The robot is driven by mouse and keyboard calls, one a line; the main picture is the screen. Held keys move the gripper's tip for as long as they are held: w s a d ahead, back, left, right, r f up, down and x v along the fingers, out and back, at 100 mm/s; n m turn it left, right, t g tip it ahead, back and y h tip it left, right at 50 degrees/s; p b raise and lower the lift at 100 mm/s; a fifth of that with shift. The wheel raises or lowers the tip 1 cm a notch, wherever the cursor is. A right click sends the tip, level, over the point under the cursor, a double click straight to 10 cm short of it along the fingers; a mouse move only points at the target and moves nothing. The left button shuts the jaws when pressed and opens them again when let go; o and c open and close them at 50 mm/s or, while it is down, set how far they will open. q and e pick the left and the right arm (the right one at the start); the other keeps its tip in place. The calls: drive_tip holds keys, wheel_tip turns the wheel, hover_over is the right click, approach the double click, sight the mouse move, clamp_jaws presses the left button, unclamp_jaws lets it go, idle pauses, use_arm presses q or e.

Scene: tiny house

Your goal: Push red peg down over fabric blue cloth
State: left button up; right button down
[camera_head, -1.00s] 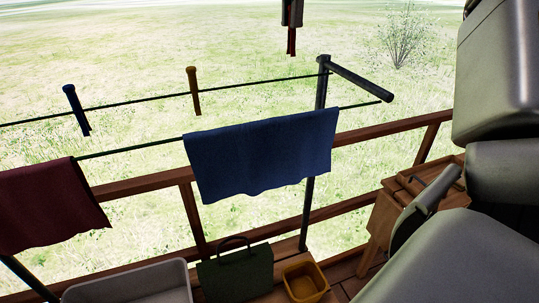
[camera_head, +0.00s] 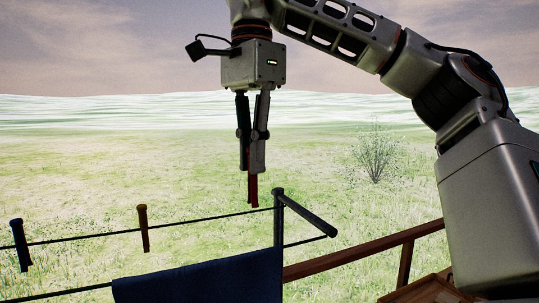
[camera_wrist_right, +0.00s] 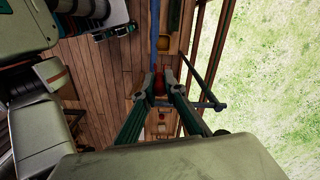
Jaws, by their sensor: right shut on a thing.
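My right gripper (camera_head: 252,172) is shut on the red peg (camera_head: 253,190). It points down, and the peg hangs upright below its fingertips. The blue cloth (camera_head: 212,279) hangs over the nearer line, with its lower part cut off by the picture's edge. In the head view the peg shows above the cloth, with a gap between them. In the right wrist view the red peg (camera_wrist_right: 159,87) sits between the fingertips, and the blue cloth (camera_wrist_right: 152,76) shows as a narrow strip beyond. My left gripper is not in view.
A dark post with a crossbar (camera_head: 305,214) stands just right of the peg. A blue peg (camera_head: 20,245) and an orange-brown peg (camera_head: 143,228) sit on the farther line. A wooden rail (camera_head: 365,251) runs at right. Open grass lies behind.

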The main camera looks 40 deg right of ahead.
sight(256, 200)
drive_tip(key=shift+s+a+f+b, duration=0.1)
drive_tip(key=shift+s+f+b, duration=0.2)
drive_tip(key=shift+f, duration=0.75)
drive_tip(key=shift+s+a+f+b, duration=0.2)
drive_tip(key=shift+s+f, duration=0.15)
drive_tip(key=shift+f, duration=0.65)
drive_tip(key=shift+s+a+f+b, duration=0.1)
drive_tip(key=shift+s+f+b, duration=0.2)
drive_tip(key=shift+f, duration=0.85)
drive_tip(key=shift+f+p, duration=0.25)
drive_tip(key=shift+p, duration=0.15)
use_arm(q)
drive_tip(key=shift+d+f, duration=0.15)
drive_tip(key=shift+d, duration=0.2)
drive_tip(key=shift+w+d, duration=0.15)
use_arm(e)
drive_tip(key=shift+f, duration=0.6)
use_arm(q)
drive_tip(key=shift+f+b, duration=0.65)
drive_tip(key=shift+b, duration=0.25)
use_arm(e)
drive_tip(key=shift+f, duration=2.05)
